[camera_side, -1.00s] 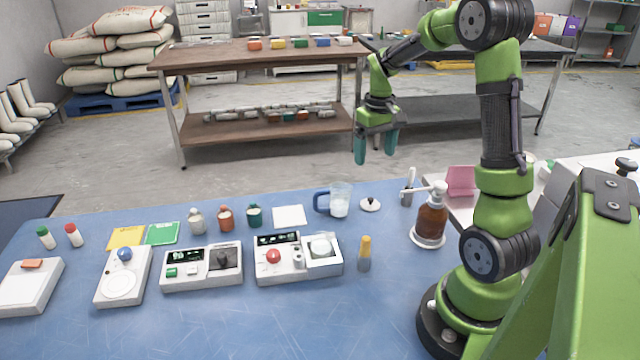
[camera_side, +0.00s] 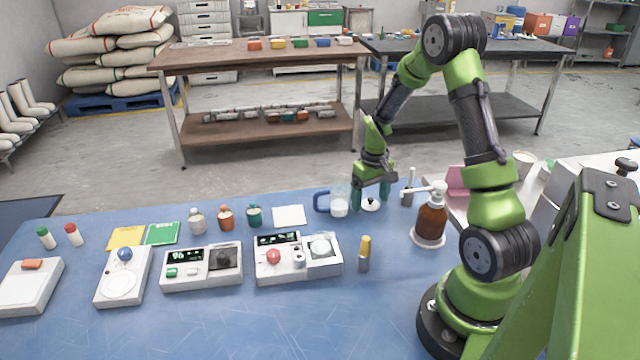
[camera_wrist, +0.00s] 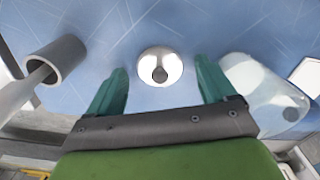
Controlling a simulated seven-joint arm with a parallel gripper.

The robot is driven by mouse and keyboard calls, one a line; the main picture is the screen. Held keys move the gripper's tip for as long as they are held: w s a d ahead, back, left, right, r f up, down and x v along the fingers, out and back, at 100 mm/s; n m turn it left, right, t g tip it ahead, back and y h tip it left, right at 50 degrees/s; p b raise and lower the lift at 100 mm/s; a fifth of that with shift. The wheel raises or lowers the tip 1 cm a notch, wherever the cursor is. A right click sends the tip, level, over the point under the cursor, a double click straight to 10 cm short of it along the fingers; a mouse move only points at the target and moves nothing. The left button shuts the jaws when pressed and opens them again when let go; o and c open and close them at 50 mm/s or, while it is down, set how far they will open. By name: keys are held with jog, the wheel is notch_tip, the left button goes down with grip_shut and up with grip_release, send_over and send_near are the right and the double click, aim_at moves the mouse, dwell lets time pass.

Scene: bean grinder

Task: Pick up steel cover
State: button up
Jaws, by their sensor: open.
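The steel cover (camera_side: 371,205) is a small shiny round lid with a dark knob, lying on the blue table to the right of the measuring jug. In the wrist view the steel cover (camera_wrist: 160,67) shows whole, just beyond the fingertips and centred between them. My gripper (camera_side: 371,196) points down over the cover with its green fingers spread. In the wrist view my gripper (camera_wrist: 160,82) is open and empty, with a finger on each side of the gap. The side view does not show clearly how far above the table the fingertips are.
The clear jug with a blue handle (camera_side: 338,203) stands close on the left; it is at the right in the wrist view (camera_wrist: 262,92). A grey cylindrical holder (camera_side: 407,194) stands close on the right. A brown pump bottle (camera_side: 431,220) is further right.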

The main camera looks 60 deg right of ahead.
jog(key=c, duration=1.1)
